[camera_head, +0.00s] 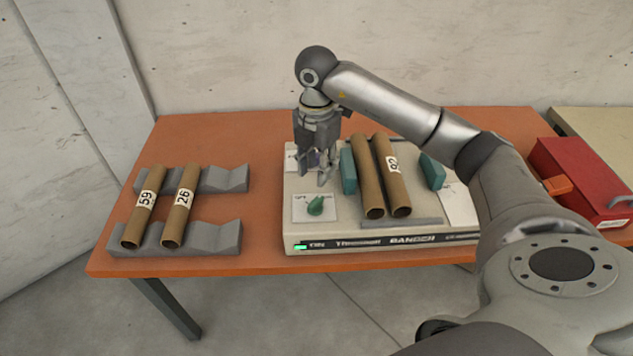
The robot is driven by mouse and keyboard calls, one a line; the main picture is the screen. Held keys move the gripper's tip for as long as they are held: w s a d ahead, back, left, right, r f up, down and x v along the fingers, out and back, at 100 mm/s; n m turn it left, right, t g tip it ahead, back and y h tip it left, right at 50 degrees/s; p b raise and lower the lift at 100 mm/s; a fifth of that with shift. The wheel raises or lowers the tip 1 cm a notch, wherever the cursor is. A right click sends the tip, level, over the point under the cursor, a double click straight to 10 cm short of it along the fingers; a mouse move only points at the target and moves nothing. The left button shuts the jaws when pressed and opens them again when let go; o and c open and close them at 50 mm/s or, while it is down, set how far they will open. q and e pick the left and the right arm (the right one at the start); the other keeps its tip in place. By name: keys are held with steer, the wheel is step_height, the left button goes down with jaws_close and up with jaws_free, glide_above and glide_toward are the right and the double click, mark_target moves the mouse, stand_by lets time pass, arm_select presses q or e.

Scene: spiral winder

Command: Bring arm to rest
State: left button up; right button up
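My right arm comes in from the lower right and reaches over the table. Its gripper (315,175) points down above the left part of a white winder machine (300,233), behind a green knob (316,206). The fingers look apart, and I see nothing held between them. The gripper seems clear of the knob; its exact height over the machine is hard to tell. My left gripper is not in view.
Two cardboard tubes (367,180) lie side by side on the machine between teal blocks (348,171). Two more tubes (145,205) rest on grey notched holders (215,238) at the left of the orange table (250,130). A red box (580,180) stands at the right.

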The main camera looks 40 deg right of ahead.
steer(key=shift+r, duration=0.85)
steer(key=shift+a, duration=0.1)
